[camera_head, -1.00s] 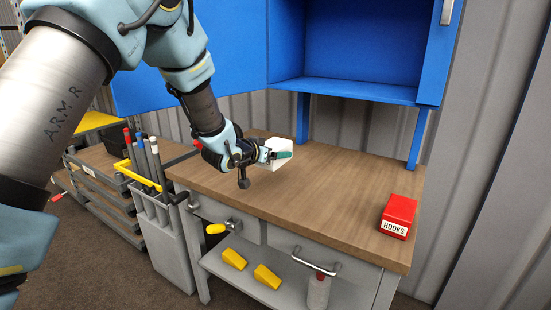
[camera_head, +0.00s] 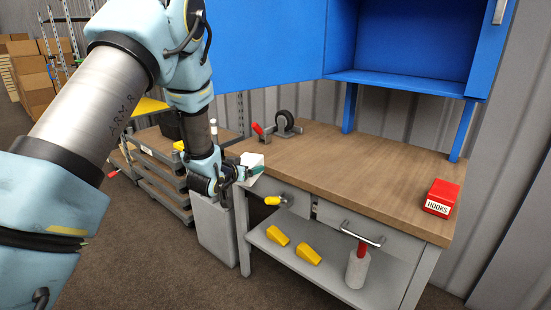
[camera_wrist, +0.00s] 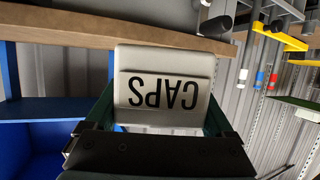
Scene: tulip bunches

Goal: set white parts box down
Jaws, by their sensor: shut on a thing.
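The white parts box (camera_wrist: 165,88) is labelled CAPS, which reads upside down in the wrist view. My gripper (camera_wrist: 160,125) is shut on it, with a dark green finger on each side. In the head view the box (camera_head: 252,160) shows as a small white block at the end of my gripper (camera_head: 252,172). It is at the left end of the wooden workbench top (camera_head: 360,165). I cannot tell from the head view whether it is over the bench or just off its edge.
A red HOOKS box (camera_head: 441,197) sits at the bench's right end. A caster wheel (camera_head: 285,121) and a red-handled tool lie at the back left. A blue cabinet (camera_head: 400,84) stands above. Yellow wedges (camera_head: 278,236) lie on the lower shelf. The middle of the bench top is clear.

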